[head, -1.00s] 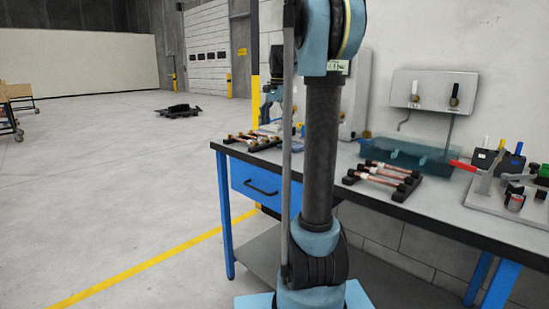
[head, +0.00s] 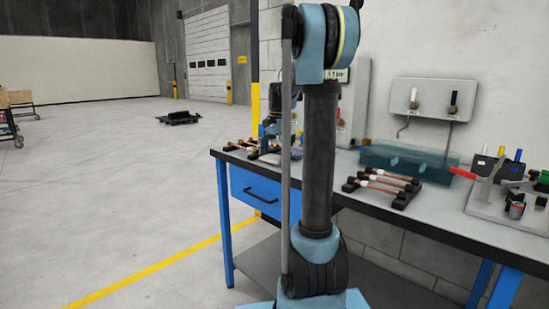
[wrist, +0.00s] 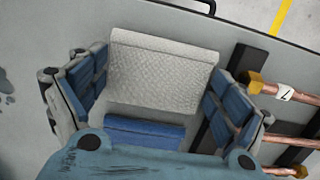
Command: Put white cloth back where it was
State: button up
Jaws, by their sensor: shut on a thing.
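The white cloth (wrist: 160,72), a textured pale rectangle, lies between the two blue-padded fingers of my gripper (wrist: 160,88) in the wrist view. The fingers are shut on it, one at its left edge and one at its right. The cloth is just above or on the grey bench top; I cannot tell which. In the head view my gripper (head: 268,132) is low over the far left end of the bench, partly behind my arm. The cloth cannot be made out there.
Copper tubes (wrist: 290,95) on a black rack lie close to the right finger. Another tube rack (head: 385,184) stands mid-bench, before a blue translucent tray (head: 408,160). A clamp fixture (head: 500,195) is at the right. The bench (head: 440,218) edge is near the cloth.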

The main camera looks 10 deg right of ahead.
aim_at(276, 156)
jog(key=shift+f, duration=0.1)
jog(key=o, duration=0.7)
jog(key=shift+o, duration=0.2)
notch_tip(276, 156, up, 12)
jog(key=d, duration=0.1)
jog(key=s+a+f+n+t, duration=0.1)
jog(key=s+f+n, duration=0.3)
jog(key=s, duration=0.5)
jog(key=s+f+n, duration=0.1)
jog(key=s+f, duration=0.5)
jog(key=s, duration=0.3)
jog(key=s+f+n+t+h, duration=0.1)
jog(key=s+f+n, duration=0.5)
jog(key=s+f, duration=1)
notch_tip(276, 156, down, 3)
jog(key=shift+s+d+r+t, duration=0.1)
jog(key=shift+s+d+t, duration=0.1)
jog(key=shift+s+t, duration=0.25)
jog(key=shift+w, duration=0.1)
